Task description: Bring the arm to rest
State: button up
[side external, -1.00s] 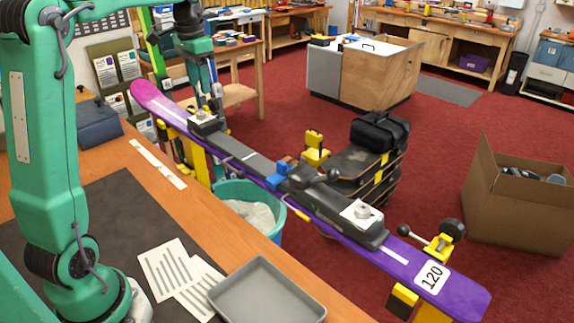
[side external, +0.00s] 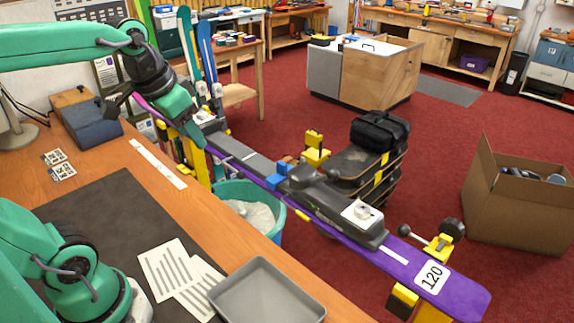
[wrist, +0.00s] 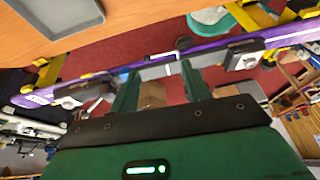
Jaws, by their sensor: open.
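My gripper (side external: 190,132) points down and right in the side view, over the far left part of the purple ski (side external: 345,240). Its green fingers overlap the ski in the picture; I cannot tell whether they touch it. In the wrist view my gripper (wrist: 160,82) shows two green fingers spread apart with nothing between them. The purple ski (wrist: 205,50) crosses beyond the fingertips, with grey binding parts on it.
Yellow vises (side external: 403,300) hold the ski beside the wooden bench (side external: 120,160). A grey tray (side external: 268,292) and printed sheets (side external: 165,268) lie on the bench. A blue-grey box (side external: 92,125) sits at its far left. A teal bin (side external: 236,190) stands below the ski.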

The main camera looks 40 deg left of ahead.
jog(key=s+d+f+t, duration=0.1)
jog(key=s+d+f, duration=0.2)
jog(key=s+f, duration=0.1)
jog(key=shift+s+h, duration=0.3)
jog(key=shift+s, duration=0.25)
